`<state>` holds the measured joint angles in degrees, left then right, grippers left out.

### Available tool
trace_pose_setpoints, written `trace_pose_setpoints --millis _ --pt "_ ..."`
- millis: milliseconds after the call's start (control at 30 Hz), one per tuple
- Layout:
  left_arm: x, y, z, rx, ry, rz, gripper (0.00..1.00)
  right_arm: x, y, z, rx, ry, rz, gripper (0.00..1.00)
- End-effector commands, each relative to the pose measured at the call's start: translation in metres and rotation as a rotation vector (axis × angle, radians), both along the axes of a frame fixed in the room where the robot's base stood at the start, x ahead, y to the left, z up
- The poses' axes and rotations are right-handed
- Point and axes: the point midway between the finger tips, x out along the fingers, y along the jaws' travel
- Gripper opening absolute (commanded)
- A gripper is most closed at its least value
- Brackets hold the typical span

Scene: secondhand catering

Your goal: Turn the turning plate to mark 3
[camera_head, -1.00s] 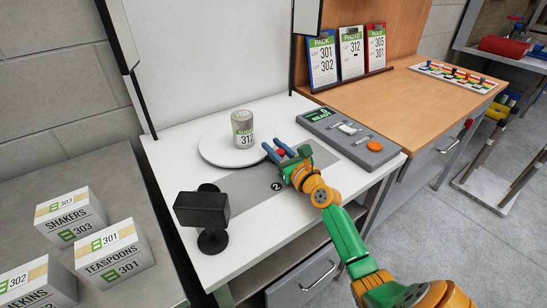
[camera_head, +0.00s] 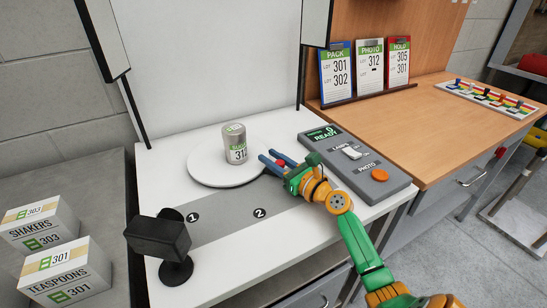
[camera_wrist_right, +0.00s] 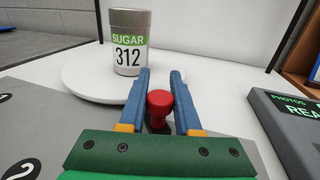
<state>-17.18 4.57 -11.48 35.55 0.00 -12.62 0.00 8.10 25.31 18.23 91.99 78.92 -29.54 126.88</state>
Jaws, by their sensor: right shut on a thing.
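The turning plate (camera_head: 208,174) is a white disc on the white table, and it also shows in the right wrist view (camera_wrist_right: 82,84). A grey SUGAR 312 can (camera_head: 234,145) stands upright on it. My right gripper (camera_head: 266,157) is at the plate's right front edge, shut on a red knob (camera_wrist_right: 159,100) that stands between its blue fingers. Mark 1 (camera_head: 192,217) and mark 2 (camera_head: 259,212) show on the grey strip in front of the plate. Mark 3 is not visible. My left gripper is not in view.
A black camera-like device (camera_head: 158,238) stands at the table's front left. A grey control panel (camera_head: 358,165) with a READY display and orange button lies close to the right of my gripper. SHAKERS (camera_head: 40,225) and TEASPOONS (camera_head: 66,274) boxes stand at left.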

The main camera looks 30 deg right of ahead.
Motion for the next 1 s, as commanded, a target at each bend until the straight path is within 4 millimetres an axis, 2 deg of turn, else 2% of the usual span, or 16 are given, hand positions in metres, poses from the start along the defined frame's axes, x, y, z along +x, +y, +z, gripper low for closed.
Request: trace_pose_setpoints --millis 433,467,500,567,867,1000 --pt "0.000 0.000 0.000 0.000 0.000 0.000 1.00 0.000 0.002 -0.003 0.000 0.006 0.006 0.00" --pt "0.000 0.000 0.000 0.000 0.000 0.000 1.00 0.000 0.002 -0.003 0.000 0.006 0.006 0.37" --pt "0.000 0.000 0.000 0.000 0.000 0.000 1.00 0.000 0.001 -0.003 0.000 0.006 0.005 0.48" --pt "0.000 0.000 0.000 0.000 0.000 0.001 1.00 0.000 0.001 -0.002 0.000 0.005 0.005 0.61" --pt "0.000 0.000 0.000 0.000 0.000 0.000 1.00 -0.003 0.001 -0.001 0.000 0.003 0.003 0.61" --pt "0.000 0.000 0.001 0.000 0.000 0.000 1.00 -0.028 -0.003 -0.002 -0.002 0.006 0.004 0.61"
